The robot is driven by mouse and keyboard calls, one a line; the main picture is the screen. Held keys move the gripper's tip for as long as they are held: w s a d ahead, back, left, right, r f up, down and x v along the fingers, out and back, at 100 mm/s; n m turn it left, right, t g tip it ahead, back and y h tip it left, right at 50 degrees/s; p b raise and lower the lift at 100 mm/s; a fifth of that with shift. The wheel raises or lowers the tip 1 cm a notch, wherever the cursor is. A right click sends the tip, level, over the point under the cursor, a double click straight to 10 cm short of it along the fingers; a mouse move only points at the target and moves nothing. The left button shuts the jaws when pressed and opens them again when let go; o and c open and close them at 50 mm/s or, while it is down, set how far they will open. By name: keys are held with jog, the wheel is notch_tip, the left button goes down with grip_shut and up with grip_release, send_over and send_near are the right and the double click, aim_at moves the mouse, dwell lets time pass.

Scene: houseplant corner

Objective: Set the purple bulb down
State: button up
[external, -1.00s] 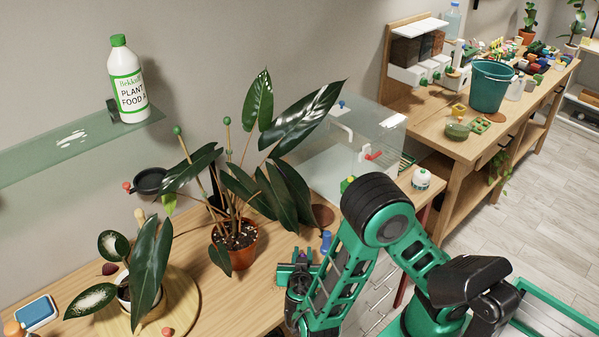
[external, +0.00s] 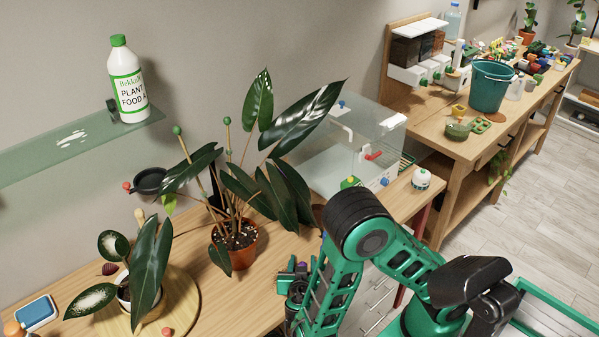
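My gripper (external: 300,264) is low over the front edge of the wooden bench, right of the large potted plant. A small purple patch, the purple bulb (external: 301,267), shows between its fingers, and the fingers look closed on it. Most of the bulb is hidden by the gripper and my arm. I cannot tell whether the bulb touches the bench (external: 222,300). A dark maroon round thing (external: 109,269) lies at the bench's left, by the small potted plant.
The large plant's terracotta pot (external: 236,247) stands just left of my gripper, its leaves spreading above. The small plant (external: 148,280) stands on a round wooden board (external: 186,300). A clear box (external: 335,150) stands behind. Bare bench lies between pot and board.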

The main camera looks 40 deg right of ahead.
jog(key=v, duration=1)
jog(key=shift+s+f, duration=0.15)
jog(key=shift+f, duration=0.1)
jog(key=shift+o, duration=0.5)
jog(key=shift+s+a+r, duration=0.15)
jog(key=shift+s+a, duration=0.05)
jog(key=shift+s, duration=0.05)
